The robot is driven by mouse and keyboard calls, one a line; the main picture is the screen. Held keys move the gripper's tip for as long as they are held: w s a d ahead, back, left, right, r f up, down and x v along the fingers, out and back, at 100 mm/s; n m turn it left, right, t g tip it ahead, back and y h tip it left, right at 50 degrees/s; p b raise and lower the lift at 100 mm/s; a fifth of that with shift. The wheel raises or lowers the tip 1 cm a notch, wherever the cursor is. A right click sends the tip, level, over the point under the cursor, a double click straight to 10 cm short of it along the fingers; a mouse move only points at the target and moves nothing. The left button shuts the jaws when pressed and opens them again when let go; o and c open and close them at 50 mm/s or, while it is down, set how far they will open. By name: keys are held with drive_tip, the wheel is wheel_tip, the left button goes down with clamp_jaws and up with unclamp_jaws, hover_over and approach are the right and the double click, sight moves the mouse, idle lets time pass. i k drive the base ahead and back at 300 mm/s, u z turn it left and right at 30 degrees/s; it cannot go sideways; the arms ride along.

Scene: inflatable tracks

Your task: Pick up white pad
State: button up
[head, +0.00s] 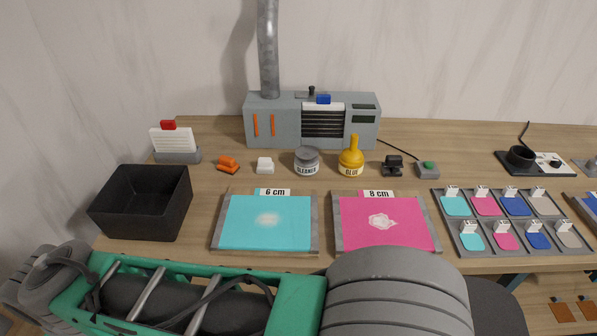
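A small white pad (265,165) lies on the wooden workbench (350,130), between an orange block (228,164) and the grey cleaner jar (307,160). It is clear on all sides and nothing touches it. My arm crosses the bottom of the head view, in front of the bench. My gripper's fingers do not show, so I cannot see whether it is open or shut.
A black bin (140,203) stands at left. A cyan sheet (268,221) and a pink sheet (383,222) lie in front of the pad. A yellow glue bottle (351,157) stands right of the jar. A grey machine (312,120) stands behind.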

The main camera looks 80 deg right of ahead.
sight(266, 165)
drive_tip(key=z, duration=0.05)
drive_tip(key=k, duration=0.2)
drive_tip(key=u, duration=1.2)
drive_tip(key=i, duration=0.6)
drive_tip(key=z, duration=3.75)
drive_tip(key=i, duration=0.5)
